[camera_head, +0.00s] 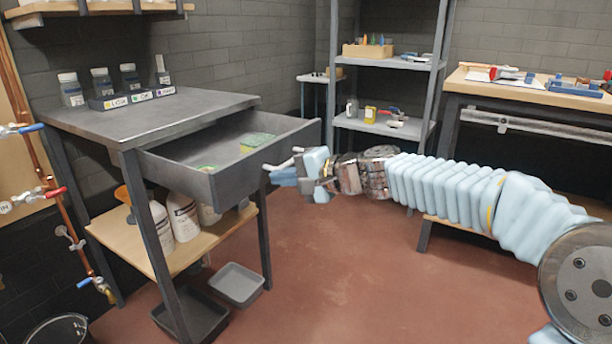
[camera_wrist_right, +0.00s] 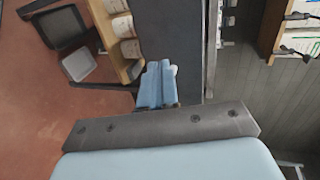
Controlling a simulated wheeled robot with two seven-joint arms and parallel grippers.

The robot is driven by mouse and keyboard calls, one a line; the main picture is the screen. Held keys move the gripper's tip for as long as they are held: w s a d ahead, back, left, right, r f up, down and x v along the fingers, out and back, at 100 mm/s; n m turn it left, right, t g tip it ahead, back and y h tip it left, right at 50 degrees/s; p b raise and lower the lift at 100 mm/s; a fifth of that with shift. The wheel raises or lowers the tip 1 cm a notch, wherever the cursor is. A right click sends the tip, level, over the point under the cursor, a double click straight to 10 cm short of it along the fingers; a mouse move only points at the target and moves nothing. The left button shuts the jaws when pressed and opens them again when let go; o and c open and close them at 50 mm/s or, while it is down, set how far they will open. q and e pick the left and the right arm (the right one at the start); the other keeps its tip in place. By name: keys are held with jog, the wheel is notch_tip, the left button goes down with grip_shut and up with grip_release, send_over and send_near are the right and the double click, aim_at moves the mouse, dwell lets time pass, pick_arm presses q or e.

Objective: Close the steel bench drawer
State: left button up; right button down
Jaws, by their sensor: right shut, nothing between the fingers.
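The steel bench (camera_head: 150,118) stands at the left with its grey drawer (camera_head: 265,160) pulled well out toward the right. Green items lie inside the drawer. My right gripper (camera_head: 275,173) is shut and empty at the outer face of the drawer front. A small pale bar, perhaps the handle, shows beside the fingers; I cannot tell whether they touch the front. In the right wrist view, the blue fingers (camera_wrist_right: 157,85) lie close together against the dark drawer front (camera_wrist_right: 172,35). My left gripper is not in view.
Labelled jars (camera_head: 130,77) stand on the bench top, and white bottles (camera_head: 183,215) on its lower wooden shelf. Grey bins (camera_head: 237,284) sit on the floor below. Metal shelving (camera_head: 385,62) and a wooden workbench (camera_head: 535,93) stand behind. The red floor ahead is clear.

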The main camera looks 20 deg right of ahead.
aim_at(257, 173)
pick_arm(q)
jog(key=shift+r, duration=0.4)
pick_arm(e)
jog(key=shift+w+a, duration=0.55)
jog(key=shift+w, duration=0.2)
jog(key=shift+w+a, duration=0.55)
jog(key=shift+w, duration=0.15)
jog(key=shift+r, duration=0.1)
